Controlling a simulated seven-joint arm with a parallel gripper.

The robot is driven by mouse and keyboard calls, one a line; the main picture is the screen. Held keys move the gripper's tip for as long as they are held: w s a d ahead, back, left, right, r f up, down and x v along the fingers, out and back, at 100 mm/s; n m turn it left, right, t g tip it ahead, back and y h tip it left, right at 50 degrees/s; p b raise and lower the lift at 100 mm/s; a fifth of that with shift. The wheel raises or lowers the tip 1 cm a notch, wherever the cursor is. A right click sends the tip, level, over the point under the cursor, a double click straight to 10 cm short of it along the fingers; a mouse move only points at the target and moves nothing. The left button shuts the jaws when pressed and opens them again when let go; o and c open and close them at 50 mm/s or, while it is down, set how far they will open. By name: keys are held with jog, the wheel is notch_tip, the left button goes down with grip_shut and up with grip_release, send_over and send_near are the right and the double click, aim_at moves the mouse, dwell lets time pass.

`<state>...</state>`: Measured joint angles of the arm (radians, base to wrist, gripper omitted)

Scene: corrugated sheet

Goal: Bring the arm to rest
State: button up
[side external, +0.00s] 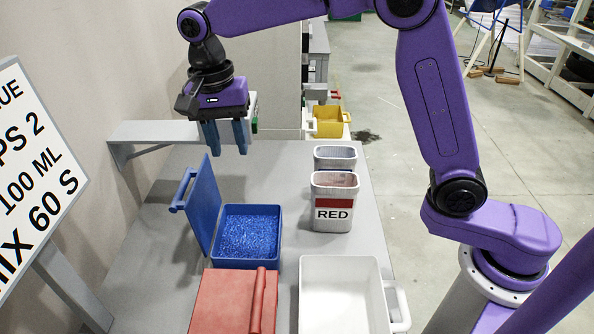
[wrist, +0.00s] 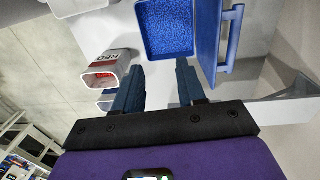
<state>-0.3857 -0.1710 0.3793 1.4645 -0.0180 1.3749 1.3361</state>
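My gripper (side external: 226,138) is raised above the far left part of the grey table, behind and above the open blue box. Its two blue fingers point down and stand apart with nothing between them. In the wrist view, my gripper (wrist: 158,88) also shows two separate fingers and an empty gap. My purple arm reaches over from the right side in the side view.
An open blue box (side external: 248,207) holds blue granules. A closed red box (side external: 222,298), a white bin (side external: 341,290) and a container labelled RED (side external: 334,202) with another behind it share the table (side external: 158,262). A wall shelf (side external: 155,131) and a sign (side external: 35,160) are left.

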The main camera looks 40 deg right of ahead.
jog(key=s+d+f+n, duration=0.2)
jog(key=s+d+n, duration=0.4)
jog(key=s, duration=0.3)
jog(key=s+d+f+n, duration=0.2)
jog(key=s+d+n, duration=0.5)
jog(key=s, duration=0.3)
jog(key=s+d+f+n+t+y, duration=0.1)
jog(key=s+d+f+n, duration=0.1)
jog(key=s+d+n, duration=0.4)
jog(key=s+n, duration=0.2)
jog(key=s, duration=0.1)
jog(key=shift+s+d+f, duration=0.25)
jog(key=shift+s+d, duration=0.1)
jog(key=shift+s, duration=0.05)
